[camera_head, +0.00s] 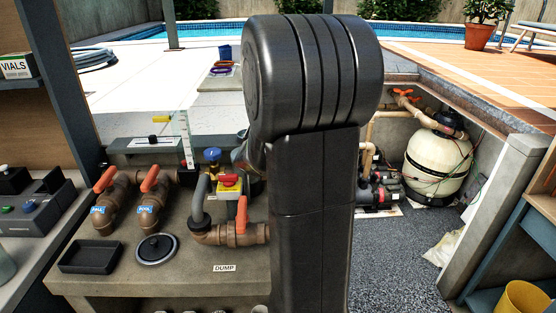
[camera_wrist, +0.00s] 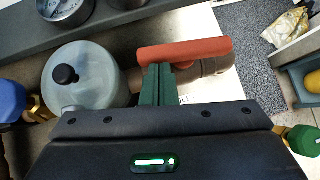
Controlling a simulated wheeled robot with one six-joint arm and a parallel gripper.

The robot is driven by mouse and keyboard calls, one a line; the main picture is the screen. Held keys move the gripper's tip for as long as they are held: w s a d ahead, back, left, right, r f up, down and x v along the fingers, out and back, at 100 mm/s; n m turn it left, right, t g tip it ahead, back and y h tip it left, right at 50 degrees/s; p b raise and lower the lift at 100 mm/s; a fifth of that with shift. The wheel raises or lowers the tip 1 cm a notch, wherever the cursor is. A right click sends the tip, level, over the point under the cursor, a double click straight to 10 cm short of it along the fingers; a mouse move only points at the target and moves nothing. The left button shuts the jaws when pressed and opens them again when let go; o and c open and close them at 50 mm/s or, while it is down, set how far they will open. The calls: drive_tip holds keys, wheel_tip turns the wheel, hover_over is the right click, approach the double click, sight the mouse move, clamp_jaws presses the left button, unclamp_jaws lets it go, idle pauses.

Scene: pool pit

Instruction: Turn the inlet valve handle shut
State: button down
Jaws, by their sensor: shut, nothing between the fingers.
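In the wrist view an orange-red valve handle (camera_wrist: 190,50) lies lengthwise over a brown pipe (camera_wrist: 213,82), roughly in line with it. The pipe joins a clear round pot with a black knob (camera_wrist: 85,75) on the left. My gripper (camera_wrist: 158,72) has its green fingers shut together, with their tips at the near side of the handle's left part; I cannot tell whether they touch it. A pale label beside the fingers is mostly hidden, so I cannot read which valve this is. In the head view my arm hides the gripper and this handle.
In the head view, two orange-handled valves (camera_head: 149,179) stand left on the bench. A dump valve handle (camera_head: 241,214) stands upright near a red button on yellow (camera_head: 229,181). A black tray (camera_head: 90,256) lies in front. A blue knob (camera_wrist: 10,100) and gauge (camera_wrist: 65,8) are left.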

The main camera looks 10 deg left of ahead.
drive_tip(key=shift+w+a+m+h+b, duration=0.2)
drive_tip(key=shift+a+m+h+b, duration=0.1)
drive_tip(key=shift+m+h, duration=0.25)
drive_tip(key=shift+w+a+m+h+b, duration=0.25)
drive_tip(key=shift+m+h, duration=0.1)
drive_tip(key=shift+m, duration=0.3)
drive_tip(key=m+h+p, duration=0.1)
drive_tip(key=w+m+h+p, duration=0.1)
drive_tip(key=m, duration=0.1)
drive_tip(key=a+m+g+h+p, duration=0.1)
drive_tip(key=shift+w+r+m, duration=0.2)
drive_tip(key=shift+w+m, duration=0.05)
drive_tip(key=shift+m, duration=0.05)
drive_tip(key=shift+w+a+p, duration=0.1)
drive_tip(key=shift+w+p, duration=0.45)
drive_tip(key=shift+p, duration=0.5)
drive_tip(key=shift+w+a+m+g+h+p, duration=0.1)
drive_tip(key=shift+w+m+g+h+p, duration=0.4)
drive_tip(key=shift+m+h+p, duration=0.2)
drive_tip(key=shift+w+d+f+p, duration=0.1)
drive_tip(key=shift+w+d+p, duration=0.1)
drive_tip(key=shift+w+p, duration=0.6)
drive_tip(key=shift+f, duration=0.1)
drive_tip(key=v, duration=1.3)
drive_tip(key=shift+s+r+b, duration=0.25)
drive_tip(key=shift+r+b, duration=0.05)
